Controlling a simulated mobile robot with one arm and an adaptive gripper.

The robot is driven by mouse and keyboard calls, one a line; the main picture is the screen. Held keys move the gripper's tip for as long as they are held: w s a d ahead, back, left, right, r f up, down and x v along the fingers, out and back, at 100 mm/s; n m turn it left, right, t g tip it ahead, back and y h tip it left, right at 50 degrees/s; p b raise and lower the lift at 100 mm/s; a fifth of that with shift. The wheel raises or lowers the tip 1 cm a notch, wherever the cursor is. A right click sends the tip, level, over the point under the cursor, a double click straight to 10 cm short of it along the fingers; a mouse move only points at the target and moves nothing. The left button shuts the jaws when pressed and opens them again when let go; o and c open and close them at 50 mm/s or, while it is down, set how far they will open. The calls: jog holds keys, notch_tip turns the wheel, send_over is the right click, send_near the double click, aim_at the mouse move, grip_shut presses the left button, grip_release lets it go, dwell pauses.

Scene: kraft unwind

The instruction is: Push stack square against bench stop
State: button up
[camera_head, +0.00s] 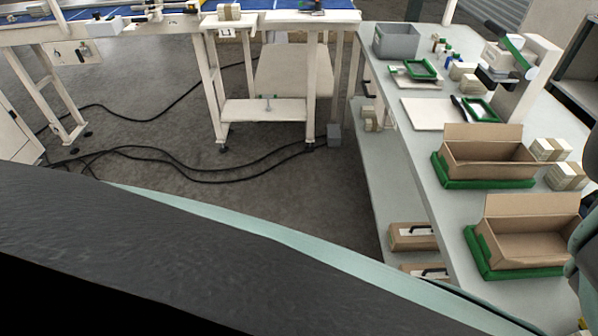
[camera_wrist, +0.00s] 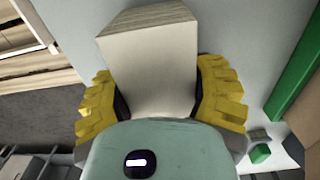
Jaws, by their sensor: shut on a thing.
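In the wrist view my gripper (camera_wrist: 157,88), with its ribbed yellow fingers, is shut on a pale stack (camera_wrist: 150,70) with a light brown end face. One finger lies along each side of the stack. Its near end is hidden behind the pale green gripper body. A grey bench surface (camera_wrist: 225,35) shows around it. I cannot make out a bench stop for certain; a long green edge (camera_wrist: 300,65) runs at the right, apart from the stack. In the head view the gripper cannot be seen.
In the head view two open cardboard boxes (camera_head: 487,165) (camera_head: 530,240) sit in green trays on the right bench (camera_head: 415,160). Banded stacks (camera_head: 550,150) (camera_head: 567,177) lie beside them. A grey bin (camera_head: 397,41) stands at the far end. Cables (camera_head: 190,155) cross the floor.

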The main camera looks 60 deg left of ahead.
dwell(0.8)
jog(key=o, duration=1.4)
jog(key=shift+r, duration=0.2)
